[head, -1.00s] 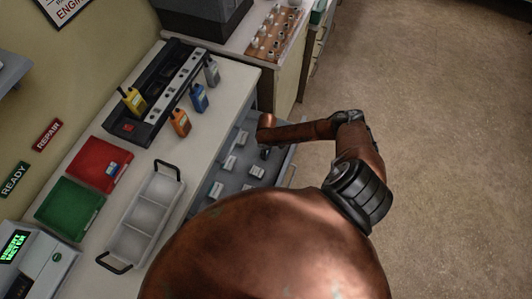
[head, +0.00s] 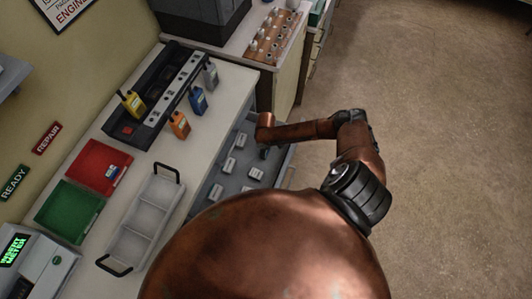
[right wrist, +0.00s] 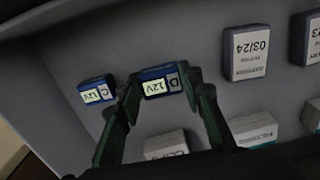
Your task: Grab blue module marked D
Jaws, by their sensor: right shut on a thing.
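In the right wrist view the blue module marked D (right wrist: 160,81) has a pale 12V label. It lies between the two fingers of my right gripper (right wrist: 161,88), which is shut on it. A similar blue module marked C (right wrist: 97,90) lies to its left, outside the fingers. In the head view my right gripper (head: 264,151) reaches down into the open grey drawer (head: 236,180), mostly hidden by my arm. I cannot tell whether module D is lifted off the drawer floor. My left gripper is not in view.
White-labelled blocks, one marked 03/24 (right wrist: 250,52), lie near the gripper in the drawer. Open floor lies to the right.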

